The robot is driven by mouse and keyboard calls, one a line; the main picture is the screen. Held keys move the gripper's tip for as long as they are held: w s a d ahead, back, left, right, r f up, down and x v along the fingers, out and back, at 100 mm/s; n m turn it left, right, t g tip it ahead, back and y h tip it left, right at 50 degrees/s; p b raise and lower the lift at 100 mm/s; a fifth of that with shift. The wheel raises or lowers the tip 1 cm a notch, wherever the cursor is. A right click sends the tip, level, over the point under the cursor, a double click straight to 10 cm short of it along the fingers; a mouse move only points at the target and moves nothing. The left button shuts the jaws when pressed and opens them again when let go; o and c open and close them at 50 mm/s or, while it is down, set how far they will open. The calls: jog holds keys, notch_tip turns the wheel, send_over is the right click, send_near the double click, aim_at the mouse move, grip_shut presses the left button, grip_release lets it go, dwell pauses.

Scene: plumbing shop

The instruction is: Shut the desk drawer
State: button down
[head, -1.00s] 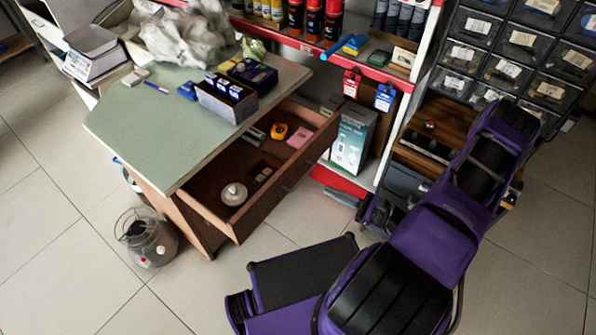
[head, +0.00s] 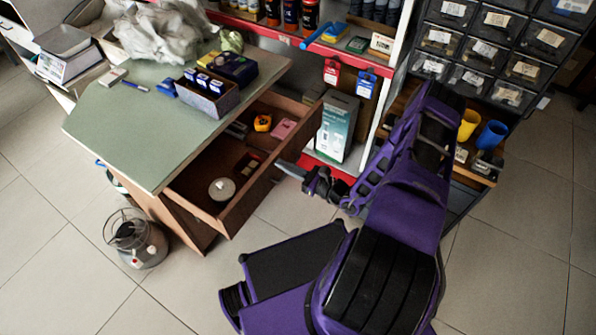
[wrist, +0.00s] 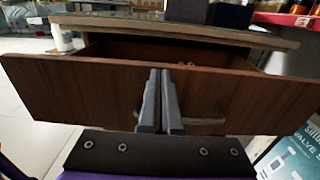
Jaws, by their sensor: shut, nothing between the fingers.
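The desk drawer (head: 245,207) is pulled open from under the green-topped desk (head: 140,130). I cannot tell whether the fingertips touch the front.
A boxed item (head: 340,122) stands on the red-edged shelf just right of the drawer. Yellow (head: 468,124) and blue (head: 491,135) cups sit behind my arm. Floor in front of the desk is partly clear.

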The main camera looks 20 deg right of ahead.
jog(key=shift+w+a, duration=0.25)
jog(key=shift+w, duration=0.15)
jog(key=shift+w, duration=0.1)
jog(key=b+x, duration=0.4)
jog(key=x, duration=1.5)
jog(key=shift+a, duration=0.15)
